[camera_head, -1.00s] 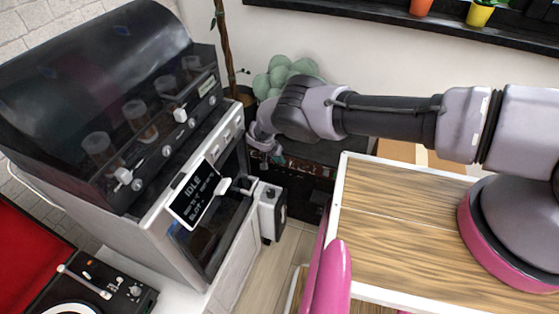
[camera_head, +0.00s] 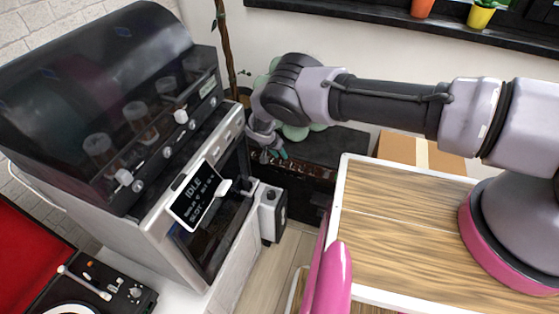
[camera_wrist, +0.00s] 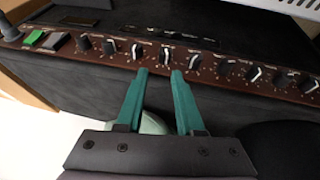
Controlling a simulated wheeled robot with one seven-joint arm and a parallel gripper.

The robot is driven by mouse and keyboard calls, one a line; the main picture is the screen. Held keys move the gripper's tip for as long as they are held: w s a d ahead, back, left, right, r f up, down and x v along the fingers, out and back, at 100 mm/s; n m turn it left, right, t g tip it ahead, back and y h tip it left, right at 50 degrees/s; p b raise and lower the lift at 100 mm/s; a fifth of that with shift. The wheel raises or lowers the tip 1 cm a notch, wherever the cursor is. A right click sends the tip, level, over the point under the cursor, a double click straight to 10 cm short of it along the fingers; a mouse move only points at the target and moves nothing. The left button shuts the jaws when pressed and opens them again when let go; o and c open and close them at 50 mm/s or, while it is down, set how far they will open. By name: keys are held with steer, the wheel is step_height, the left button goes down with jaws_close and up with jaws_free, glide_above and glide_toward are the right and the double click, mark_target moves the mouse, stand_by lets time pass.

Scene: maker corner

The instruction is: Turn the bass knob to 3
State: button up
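The amplifier (camera_wrist: 150,22) is black with a brown control panel carrying a row of dark knobs with white pointers. In the head view the amplifier (camera_head: 335,147) stands low behind my arm. The panel labels are too small to read, so I cannot tell which knob is the bass knob. My gripper (camera_wrist: 160,72) has two teal fingers, apart, with nothing between them. Their tips are at the panel's lower edge, just short of a knob (camera_wrist: 165,55), with another knob (camera_wrist: 137,50) to the left. In the head view my gripper (camera_head: 270,154) is partly hidden by my wrist.
A grey machine (camera_head: 130,120) with a dark cover and an "IDLE" screen stands left of my gripper. A wooden-topped surface (camera_head: 420,225) is at the right, below my arm.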

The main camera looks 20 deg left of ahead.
step_height(320, 180, up, 6)
steer(key=shift+f, duration=0.1)
stand_by(0.4)
steer(key=y, duration=0.5)
glide_toward(281, 163)
steer(key=x, duration=0.8)
steer(key=shift+f, duration=0.2)
steer(key=shift+c, duration=0.4)
jaws_close()
